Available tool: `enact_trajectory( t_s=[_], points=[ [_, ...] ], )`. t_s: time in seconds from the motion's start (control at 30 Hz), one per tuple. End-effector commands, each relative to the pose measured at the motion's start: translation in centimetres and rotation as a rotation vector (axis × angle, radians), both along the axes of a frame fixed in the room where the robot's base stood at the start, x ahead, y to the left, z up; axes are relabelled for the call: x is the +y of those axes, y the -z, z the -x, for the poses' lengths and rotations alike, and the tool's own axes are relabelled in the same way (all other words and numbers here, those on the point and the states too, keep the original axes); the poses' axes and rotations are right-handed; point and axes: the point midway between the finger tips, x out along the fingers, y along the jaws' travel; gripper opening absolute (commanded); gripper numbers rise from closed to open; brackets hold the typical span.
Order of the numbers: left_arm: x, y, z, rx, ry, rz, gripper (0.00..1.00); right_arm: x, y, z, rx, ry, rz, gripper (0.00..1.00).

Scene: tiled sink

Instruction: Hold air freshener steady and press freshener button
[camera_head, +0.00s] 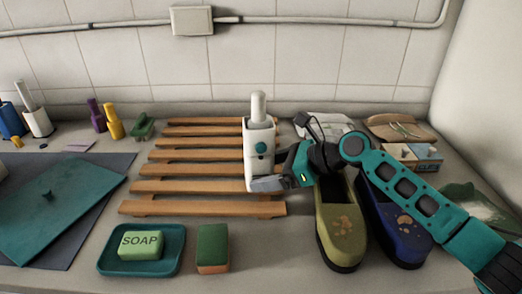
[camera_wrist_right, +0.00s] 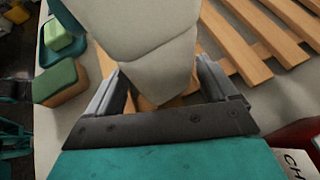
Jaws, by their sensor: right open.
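The white air freshener (camera_head: 257,135) stands upright on the wooden slatted rack (camera_head: 190,186), with a paler cylindrical top and a round teal button (camera_head: 261,148) on its front. My right gripper (camera_head: 272,183) is at its lower part, reaching in from the right. In the right wrist view the freshener's white body (camera_wrist_right: 150,45) lies between the two spread fingers of the right gripper (camera_wrist_right: 158,85). The fingers are open, and I cannot tell whether either one touches it. My left gripper is not in view.
Green soap (camera_head: 141,245) in a teal dish (camera_head: 109,264) and a sponge (camera_head: 212,248) lie in front of the rack. Green and blue shoes (camera_head: 340,235) stand under my right arm. Purple and yellow bottles (camera_head: 113,121) stand behind left. A wall bounds the back.

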Motion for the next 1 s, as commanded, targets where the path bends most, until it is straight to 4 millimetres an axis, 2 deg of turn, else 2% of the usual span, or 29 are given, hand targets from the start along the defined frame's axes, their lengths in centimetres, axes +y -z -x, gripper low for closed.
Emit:
enact_trajectory(
  t_s=[0.2,0.47,0.83,0.93,1.0],
  points=[
    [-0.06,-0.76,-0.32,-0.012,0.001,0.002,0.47,0.91,0.58,-0.16,0.003,-0.002,0.000,0.86],
    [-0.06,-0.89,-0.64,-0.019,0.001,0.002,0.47,0.93,0.67,-0.16,0.003,-0.002,0.000,0.86],
    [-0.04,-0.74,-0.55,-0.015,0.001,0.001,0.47,0.90,0.65,-0.17,0.002,-0.001,0.000,0.53],
    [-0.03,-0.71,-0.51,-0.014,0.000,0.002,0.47,0.91,0.64,-0.18,0.001,-0.002,0.001,0.52],
    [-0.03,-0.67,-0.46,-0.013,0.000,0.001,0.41,0.90,0.62,-0.18,0.001,-0.002,0.001,0.52]
  ],
)
